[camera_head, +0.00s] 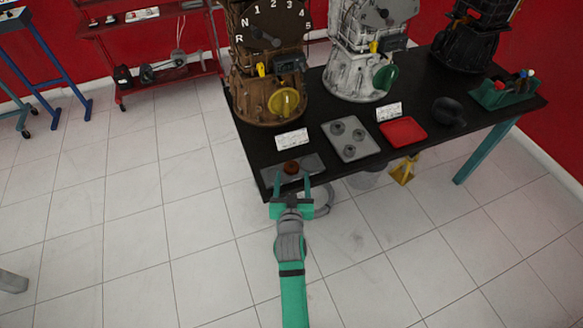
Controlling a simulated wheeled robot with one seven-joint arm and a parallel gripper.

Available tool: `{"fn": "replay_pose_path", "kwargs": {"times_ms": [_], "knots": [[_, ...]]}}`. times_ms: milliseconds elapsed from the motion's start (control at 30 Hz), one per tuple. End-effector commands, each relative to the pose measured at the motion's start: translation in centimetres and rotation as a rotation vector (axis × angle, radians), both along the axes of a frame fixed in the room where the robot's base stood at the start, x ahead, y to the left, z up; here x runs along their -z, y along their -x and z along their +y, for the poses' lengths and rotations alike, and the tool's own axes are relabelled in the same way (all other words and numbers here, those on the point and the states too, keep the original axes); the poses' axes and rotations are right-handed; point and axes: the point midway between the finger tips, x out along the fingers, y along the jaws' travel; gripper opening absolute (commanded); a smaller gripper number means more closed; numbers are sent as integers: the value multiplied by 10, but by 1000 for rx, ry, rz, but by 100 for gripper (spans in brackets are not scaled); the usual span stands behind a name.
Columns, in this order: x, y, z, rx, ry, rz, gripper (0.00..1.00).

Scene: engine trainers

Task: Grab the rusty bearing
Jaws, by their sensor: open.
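The rusty bearing (291,167) is a small brown ring. It lies on a flat grey tray (312,166) at the front left corner of the black table (236,127). My gripper (291,179), green with two upright fingers, is at the table's front edge. Its fingers are spread apart and empty. In the picture the bearing shows just beyond and between the fingertips. I cannot tell how high the fingers are above the tray.
A brown engine trainer (265,90) stands behind the tray, with a white card (292,139) before it. To the right are a grey tray (369,149) with several round parts, a red tray (413,124) and a dark rounded object (449,110). Floor in front is mostly clear.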

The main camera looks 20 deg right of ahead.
Motion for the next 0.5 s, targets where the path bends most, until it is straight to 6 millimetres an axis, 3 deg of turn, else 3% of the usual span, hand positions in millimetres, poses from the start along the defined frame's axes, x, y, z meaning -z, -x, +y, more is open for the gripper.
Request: {"fn": "replay_pose_path", "kwargs": {"times_ms": [200, 500], "knots": [[3, -30, -6, 0, -1, -1, 62], [6, -39, -9, -1, 0, -1, 62]]}}
